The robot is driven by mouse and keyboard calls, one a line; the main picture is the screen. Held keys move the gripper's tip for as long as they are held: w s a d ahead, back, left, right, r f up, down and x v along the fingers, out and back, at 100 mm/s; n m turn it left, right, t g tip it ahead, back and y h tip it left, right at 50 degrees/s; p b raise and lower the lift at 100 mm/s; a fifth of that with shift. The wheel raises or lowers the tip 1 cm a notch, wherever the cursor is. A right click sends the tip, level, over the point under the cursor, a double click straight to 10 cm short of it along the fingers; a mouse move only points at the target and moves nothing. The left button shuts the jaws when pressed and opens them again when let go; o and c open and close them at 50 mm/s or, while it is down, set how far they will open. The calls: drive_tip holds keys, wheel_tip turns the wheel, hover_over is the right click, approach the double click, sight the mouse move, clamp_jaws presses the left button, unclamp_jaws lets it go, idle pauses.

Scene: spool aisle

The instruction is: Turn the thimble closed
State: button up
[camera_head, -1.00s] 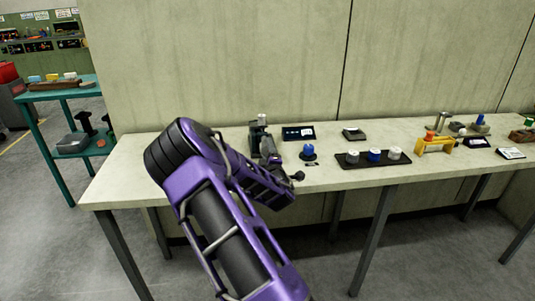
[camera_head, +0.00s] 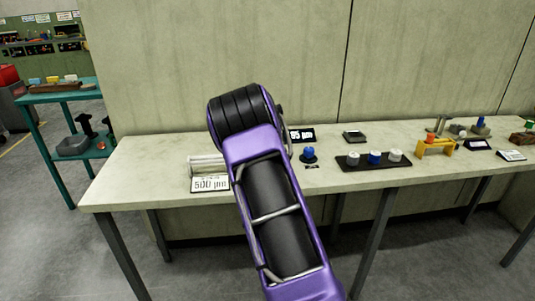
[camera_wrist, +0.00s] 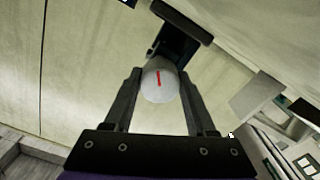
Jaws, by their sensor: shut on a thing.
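In the wrist view the thimble (camera_wrist: 160,86) is a pale round end face with a red line, nearly upright in the picture. My gripper (camera_wrist: 160,74) has its two dark fingers on either side of the thimble and is shut on it. A dark body (camera_wrist: 176,44) stands just behind the thimble. In the head view my purple arm hides my gripper and the thimble. A dark readout (camera_head: 302,135) behind the arm is partly covered; "95 µm" shows on it, and a leading digit may be hidden.
A white card (camera_head: 210,184) reading "500 µm" stands before a pale block (camera_head: 205,164) on the bench (camera_head: 130,178). The bench's left end is clear.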

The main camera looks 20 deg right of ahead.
drive_tip(key=shift+m, duration=0.7)
drive_tip(key=o, duration=1.4)
drive_tip(key=v, duration=1.7)
drive_tip(key=shift+s+a+r, duration=0.1)
drive_tip(key=shift+s, duration=0.1)
